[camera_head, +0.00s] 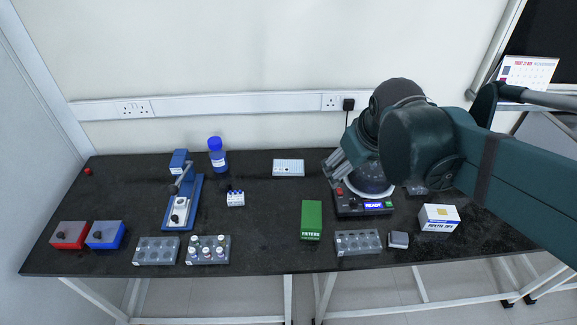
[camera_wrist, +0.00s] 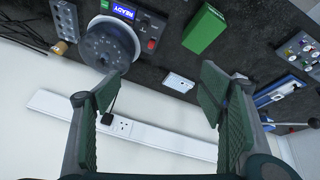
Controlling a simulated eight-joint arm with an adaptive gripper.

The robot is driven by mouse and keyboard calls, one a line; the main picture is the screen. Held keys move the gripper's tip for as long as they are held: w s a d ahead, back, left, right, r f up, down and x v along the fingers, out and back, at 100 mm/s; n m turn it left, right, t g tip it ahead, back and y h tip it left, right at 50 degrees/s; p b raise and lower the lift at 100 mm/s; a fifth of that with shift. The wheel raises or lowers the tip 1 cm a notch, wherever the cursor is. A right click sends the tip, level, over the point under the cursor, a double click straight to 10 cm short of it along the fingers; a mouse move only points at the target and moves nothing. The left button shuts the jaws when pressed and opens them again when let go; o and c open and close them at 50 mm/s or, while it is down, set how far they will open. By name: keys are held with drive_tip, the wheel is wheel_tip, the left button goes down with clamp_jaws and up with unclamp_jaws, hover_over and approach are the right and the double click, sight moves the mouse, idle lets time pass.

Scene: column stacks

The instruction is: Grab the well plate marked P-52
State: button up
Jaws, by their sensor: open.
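A white well plate (camera_head: 289,168) lies flat near the back middle of the dark bench, between the blue-capped bottle and the centrifuge. It also shows in the wrist view (camera_wrist: 179,82), beyond the fingers and roughly between them. Its marking is too small to read. My gripper (camera_wrist: 155,85) is open and empty, with its two green fingers spread wide. The gripper is apart from the plate.
A centrifuge (camera_head: 366,185) with a lit display stands right of the plate. A green box (camera_head: 312,220) lies in front. A blue-capped bottle (camera_head: 217,157), a blue press-like stand (camera_head: 184,200) and several racks are on the left and front. The bench right around the plate is clear.

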drive_tip(key=w+a+n+g+p, duration=0.1)
drive_tip(key=w+a+n+p, duration=0.15)
drive_tip(key=w, duration=0.55)
drive_tip(key=n+g+h+p, duration=0.2)
drive_tip(key=n+g+p, duration=0.25)
drive_tip(key=n, duration=0.55)
hover_over(288, 164)
drive_tip(key=a, duration=0.1)
wheel_tip(288, 164, down, 18)
drive_tip(key=shift+a+f, duration=0.3)
drive_tip(key=shift+f, duration=0.4)
drive_tip(key=shift+d+f, duration=0.25)
drive_tip(key=shift+f, duration=1)
drive_tip(key=shift+s+d+f+b, duration=0.15)
drive_tip(key=shift+d+f, duration=0.15)
drive_tip(key=shift+f, duration=1)
drive_tip(key=shift+w+d+f+b, duration=0.15)
drive_tip(key=shift+d+f, duration=0.1)
drive_tip(key=shift+f, duration=1)
